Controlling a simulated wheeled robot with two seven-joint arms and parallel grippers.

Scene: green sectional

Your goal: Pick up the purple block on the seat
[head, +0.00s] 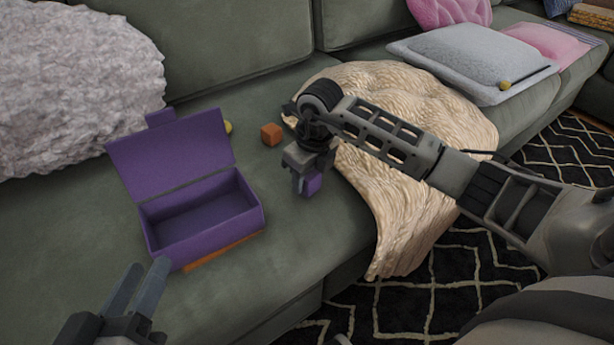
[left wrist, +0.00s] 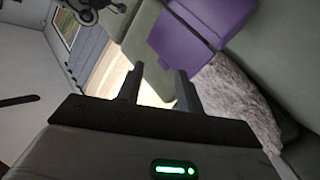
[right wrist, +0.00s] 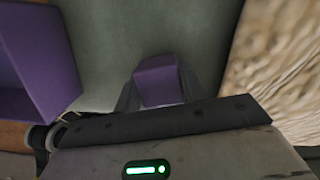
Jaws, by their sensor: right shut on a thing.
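The purple block (head: 313,183) is at the green seat, right of the open purple box. My right gripper (head: 306,182) points down and is shut on the block. In the right wrist view the block (right wrist: 159,80) sits between the two fingers (right wrist: 157,92). I cannot tell whether the block touches the seat (head: 300,235). My left gripper (head: 141,286) is open and empty, low at the left in the head view. Its two fingers stand apart in the left wrist view (left wrist: 159,82).
An open purple box (head: 205,212) with its lid up stands on the seat, an orange thing under its front edge. An orange block (head: 271,134) and a partly hidden yellow thing (head: 228,127) lie behind. A cream blanket (head: 430,150) is at right, a fluffy grey pillow (head: 75,85) at left.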

